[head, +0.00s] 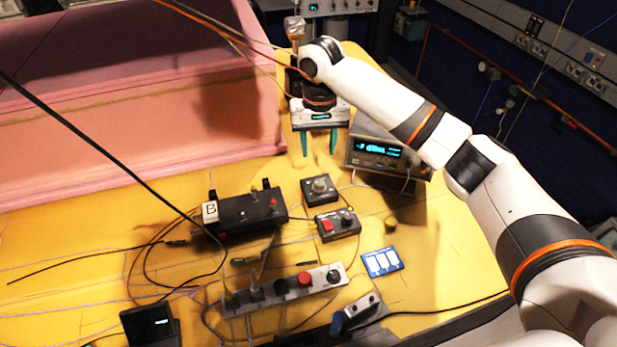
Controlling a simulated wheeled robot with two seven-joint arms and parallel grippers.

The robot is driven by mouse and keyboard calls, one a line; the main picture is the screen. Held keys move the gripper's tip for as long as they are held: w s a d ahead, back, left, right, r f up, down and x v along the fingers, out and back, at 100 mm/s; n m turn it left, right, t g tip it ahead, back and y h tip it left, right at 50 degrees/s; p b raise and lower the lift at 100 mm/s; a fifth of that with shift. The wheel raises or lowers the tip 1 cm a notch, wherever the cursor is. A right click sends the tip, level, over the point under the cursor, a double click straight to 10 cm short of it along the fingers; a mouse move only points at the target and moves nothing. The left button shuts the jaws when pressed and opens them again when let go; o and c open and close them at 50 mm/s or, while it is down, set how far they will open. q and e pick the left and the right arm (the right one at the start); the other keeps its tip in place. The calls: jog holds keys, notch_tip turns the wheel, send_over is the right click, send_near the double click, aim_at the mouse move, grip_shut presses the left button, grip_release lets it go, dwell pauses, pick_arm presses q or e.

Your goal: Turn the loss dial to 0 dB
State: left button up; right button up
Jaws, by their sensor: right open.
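A small black box with one round grey knob (320,185) sits on the yellow table, near the middle of the head view. It looks like the loss dial, but its markings and setting are too small to read. My right gripper (319,150) points down beyond the box, at the top of the picture. Its two teal fingers are apart with nothing between them, and they do not touch the knob. My left gripper is out of view.
A control box (338,224) with a red button and knob stands just in front. A display instrument (378,157) is to the right, a black box (252,211) marked B to the left. A switch strip (287,290) and a blue card (382,262) lie nearer. Cables cross the table.

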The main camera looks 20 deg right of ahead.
jog(key=p, duration=0.1)
send_over(320, 182)
jog(key=f, duration=0.5)
jog(key=shift+s+d, duration=0.1)
jog(key=shift+s, duration=0.1)
jog(key=f, duration=0.2)
jog(key=f+p, duration=0.1)
jog(key=f, duration=0.1)
jog(key=shift+w+a, duration=0.2)
jog(key=shift+w, duration=0.05)
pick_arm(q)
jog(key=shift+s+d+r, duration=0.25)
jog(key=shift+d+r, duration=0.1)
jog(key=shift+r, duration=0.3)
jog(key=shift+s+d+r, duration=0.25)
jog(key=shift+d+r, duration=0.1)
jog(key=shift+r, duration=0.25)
pick_arm(e)
jog(key=shift+s+f, duration=0.1)
jog(key=shift+f, duration=0.6)
